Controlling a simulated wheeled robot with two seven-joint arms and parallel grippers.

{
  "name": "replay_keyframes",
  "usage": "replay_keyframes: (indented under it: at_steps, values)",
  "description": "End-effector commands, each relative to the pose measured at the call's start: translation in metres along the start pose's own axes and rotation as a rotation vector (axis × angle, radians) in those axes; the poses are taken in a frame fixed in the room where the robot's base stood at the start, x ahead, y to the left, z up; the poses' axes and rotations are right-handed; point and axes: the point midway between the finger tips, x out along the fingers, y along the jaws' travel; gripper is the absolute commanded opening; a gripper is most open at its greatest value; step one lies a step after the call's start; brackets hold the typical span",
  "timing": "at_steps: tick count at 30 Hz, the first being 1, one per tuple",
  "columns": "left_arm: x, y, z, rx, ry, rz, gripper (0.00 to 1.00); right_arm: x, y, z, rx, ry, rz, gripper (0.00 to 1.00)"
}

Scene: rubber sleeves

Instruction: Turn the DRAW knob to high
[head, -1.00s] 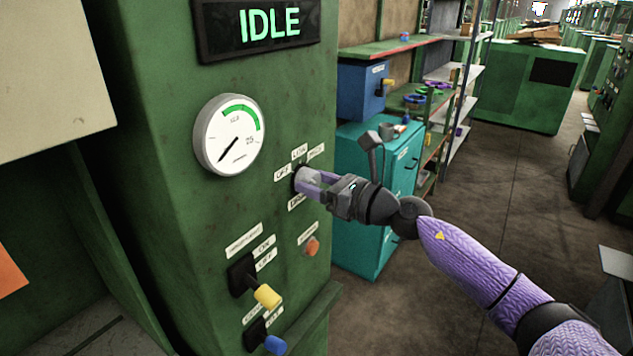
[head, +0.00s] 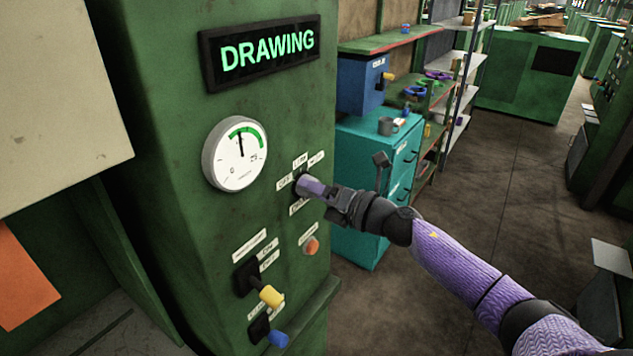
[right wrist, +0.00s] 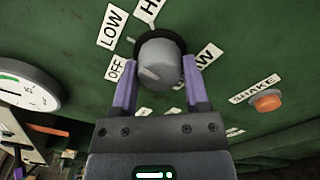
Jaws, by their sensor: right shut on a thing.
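The DRAW knob (right wrist: 163,62) is a grey round knob in a dark ring on the green machine panel. OFF, LOW and HIGH labels sit around it in the right wrist view, with HIGH partly cut off. My right gripper (head: 309,187) is shut on the knob, its purple fingers on either side; it also shows in the wrist view (right wrist: 159,64). A pale mark shows on the knob's face, but its exact setting is hard to read. The display (head: 267,52) reads DRAWING. The gauge (head: 235,154) needle points nearly straight up, by the green band. My left gripper is not in view.
Below the knob are an orange button (head: 311,245), labelled SHAKE in the wrist view, a yellow-handled lever (head: 270,295) and a blue-handled lever (head: 277,338). A teal cabinet (head: 372,170) and shelves stand behind.

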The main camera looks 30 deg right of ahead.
Motion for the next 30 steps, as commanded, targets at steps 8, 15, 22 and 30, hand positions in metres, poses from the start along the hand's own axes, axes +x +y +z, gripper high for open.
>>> replay_keyframes:
  at_steps: [8,15,22,30]
  values:
    - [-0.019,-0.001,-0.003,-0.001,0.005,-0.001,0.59,0.000,0.002,0.002,0.258,-0.002,-0.001,0.00]
    - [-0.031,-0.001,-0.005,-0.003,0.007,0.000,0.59,0.000,0.002,0.002,0.458,-0.002,-0.001,0.00]
    - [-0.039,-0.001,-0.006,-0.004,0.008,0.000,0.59,0.000,0.001,0.001,0.599,-0.002,-0.001,0.00]
    - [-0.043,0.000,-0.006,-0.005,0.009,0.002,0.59,0.000,0.000,0.001,0.689,-0.001,-0.001,0.00]
